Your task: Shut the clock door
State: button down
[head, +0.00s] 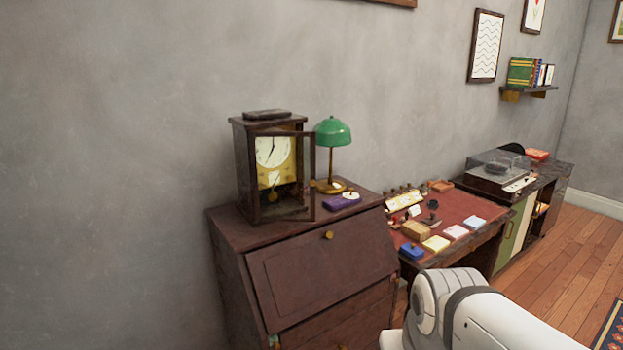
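A dark wooden clock (243,165) stands upright on top of the slant-front desk at the left. It has a cream and gold dial and a pendulum below. Its glazed door (310,180) stands ajar, with the right edge of its dark frame out past the right side of the case. The dial shows through it. The hinge itself is too small to make out. My gripper is out of view; only a white part of my arm shows at the lower right, well apart from the clock.
A green lamp (333,133) stands close to the clock's right, with a purple box (341,203) in front of it. A dark box (267,114) lies on the clock. The slant-front desk (315,270) is below. A red-topped desk (465,206) with small items stands to its right.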

aim_at(252, 134)
jog(key=u, duration=0.05)
jog(key=i, duration=1)
jog(key=z, duration=0.1)
